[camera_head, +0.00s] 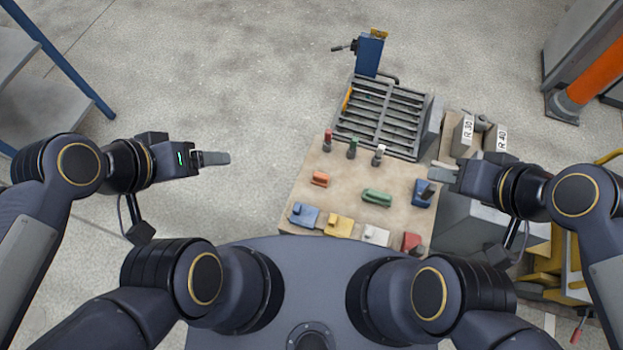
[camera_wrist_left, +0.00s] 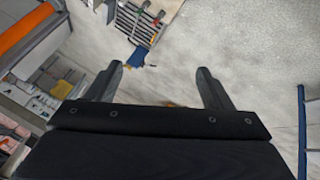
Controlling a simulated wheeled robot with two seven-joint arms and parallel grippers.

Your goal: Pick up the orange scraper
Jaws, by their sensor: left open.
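A small orange piece (camera_head: 320,178), which looks like the orange scraper, lies on the tan tabletop (camera_head: 345,160), left of a green piece (camera_head: 376,196). My left gripper (camera_head: 220,158) is over bare floor, well left of the table and apart from the orange piece. In the left wrist view its two fingers (camera_wrist_left: 158,82) are spread with nothing between them. My right gripper (camera_head: 440,172) is by the table's right edge, near a blue block (camera_head: 422,194). It is seen edge-on, so its opening is hidden. I cannot make out the orange piece in the left wrist view.
Blue (camera_head: 303,214), yellow (camera_head: 338,225), white (camera_head: 376,235) and red (camera_head: 411,242) pieces line the table's near edge. Upright tools (camera_head: 352,147) stand behind the orange piece. A slatted metal rack (camera_head: 378,115) is at the back. The floor left of the table is clear.

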